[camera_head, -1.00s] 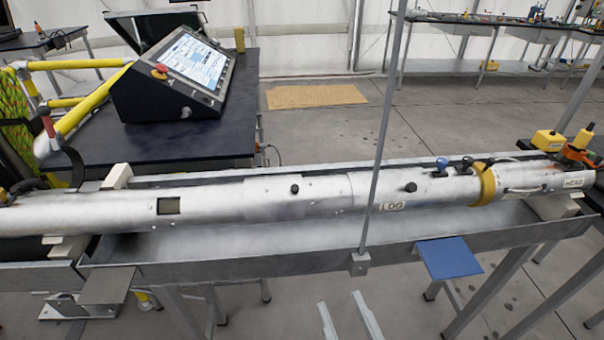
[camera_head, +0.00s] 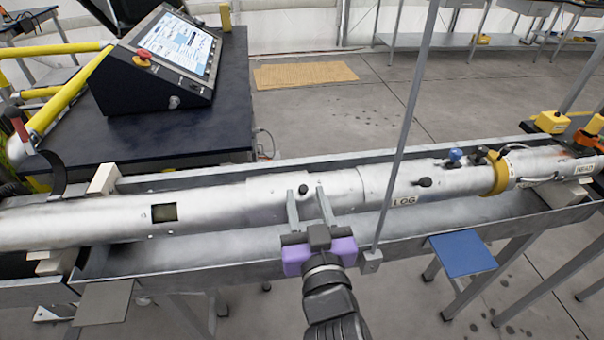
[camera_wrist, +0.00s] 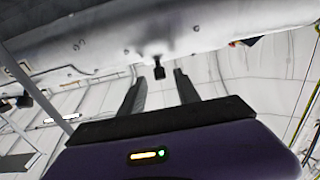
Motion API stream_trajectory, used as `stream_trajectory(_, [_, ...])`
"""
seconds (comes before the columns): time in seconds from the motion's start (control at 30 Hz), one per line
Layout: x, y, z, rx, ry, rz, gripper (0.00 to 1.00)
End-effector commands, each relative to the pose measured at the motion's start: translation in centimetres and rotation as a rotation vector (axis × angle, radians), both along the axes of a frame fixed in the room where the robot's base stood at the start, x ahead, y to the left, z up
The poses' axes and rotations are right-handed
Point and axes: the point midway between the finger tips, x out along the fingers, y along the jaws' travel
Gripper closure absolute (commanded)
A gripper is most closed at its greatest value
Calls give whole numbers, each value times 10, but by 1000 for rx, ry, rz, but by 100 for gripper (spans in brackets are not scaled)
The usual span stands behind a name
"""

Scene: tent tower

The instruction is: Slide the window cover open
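A long silver tube (camera_head: 215,207) lies across the head view. A slightly wider sleeve section (camera_head: 268,197) around its middle carries a small black knob (camera_head: 303,189); it seems to be the window cover, though I cannot be sure. A small dark square window (camera_head: 163,213) shows left of the sleeve. My purple gripper (camera_head: 308,196) is in front of the tube, its two fingers apart, one on each side of the knob. In the wrist view the knob (camera_wrist: 158,70) hangs between the open fingertips (camera_wrist: 156,76), with gaps on both sides. Neither finger visibly touches it.
The tube lies in a metal trough (camera_head: 195,255). A thin upright rod (camera_head: 400,140) stands just right of my gripper. Another black knob (camera_head: 424,182) and a yellow clamp (camera_head: 497,174) are farther right. A console (camera_head: 165,60) stands on a table behind.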

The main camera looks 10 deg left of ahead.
Motion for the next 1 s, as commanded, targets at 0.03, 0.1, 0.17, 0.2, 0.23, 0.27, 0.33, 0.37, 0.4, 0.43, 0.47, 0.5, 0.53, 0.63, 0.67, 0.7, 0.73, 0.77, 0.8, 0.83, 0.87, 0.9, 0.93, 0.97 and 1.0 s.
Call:
stream_trajectory(0.03, [8,2,3,1,-2,0,61])
stream_trajectory(0.1, [19,6,3,1,-2,0,61])
stream_trajectory(0.17, [28,8,3,0,-1,0,61])
stream_trajectory(0.2, [34,10,3,0,-1,0,61])
stream_trajectory(0.23, [38,11,3,1,-2,1,61])
stream_trajectory(0.27, [42,12,2,0,-2,1,61])
stream_trajectory(0.33, [49,14,2,0,-2,0,61])
stream_trajectory(0.37, [52,15,1,-1,-1,0,61])
stream_trajectory(0.4, [55,16,2,1,-2,0,61])
stream_trajectory(0.43, [56,16,2,1,-2,0,61])
stream_trajectory(0.47, [58,16,1,1,-2,0,61])
stream_trajectory(0.5, [59,17,1,0,-1,1,61])
stream_trajectory(0.53, [59,17,1,0,-1,1,61])
stream_trajectory(0.63, [60,17,1,0,-1,1,61])
stream_trajectory(0.67, [60,17,1,0,-1,1,61])
stream_trajectory(0.7, [60,17,1,0,-1,1,61])
stream_trajectory(0.73, [60,17,1,1,-2,1,61])
stream_trajectory(0.77, [60,17,1,1,-2,1,61])
stream_trajectory(0.8, [60,17,1,1,-2,1,67])
stream_trajectory(0.83, [60,17,1,1,-2,1,73])
stream_trajectory(0.87, [60,17,1,1,-2,1,79])
stream_trajectory(0.9, [60,17,1,1,-2,1,87])
stream_trajectory(0.93, [60,17,1,1,-2,1,93])
stream_trajectory(0.97, [60,17,1,1,-2,1,99])
stream_trajectory(1.0, [60,17,1,1,-2,1,100])
